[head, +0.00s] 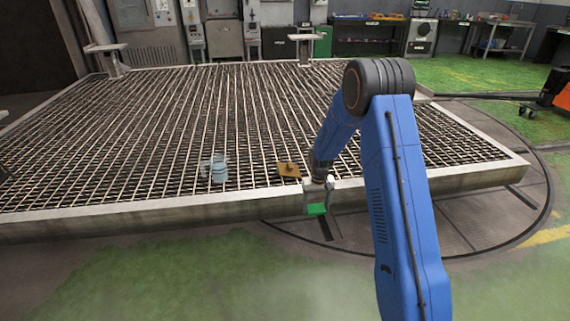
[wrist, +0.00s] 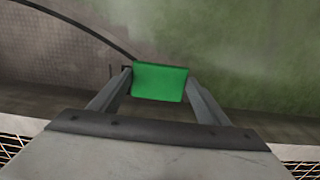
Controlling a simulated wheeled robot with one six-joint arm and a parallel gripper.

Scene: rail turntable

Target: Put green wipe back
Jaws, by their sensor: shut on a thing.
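The green wipe (head: 316,209) is a small bright green rectangle held in my gripper (head: 318,206). The fingers are shut on it, one on each side. In the head view it hangs beside the near edge of the grating platform, in front of its side face. In the wrist view the green wipe (wrist: 160,82) sits between the two fingertips of my gripper (wrist: 158,84), with dark floor and green floor beyond it.
The grating platform (head: 265,195) has a raised metal rim. On it lie a tan-orange piece (head: 288,169) with a dark object on top, and a pale blue cup-like container (head: 218,170) to the left. The green floor (head: 200,275) in front is clear.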

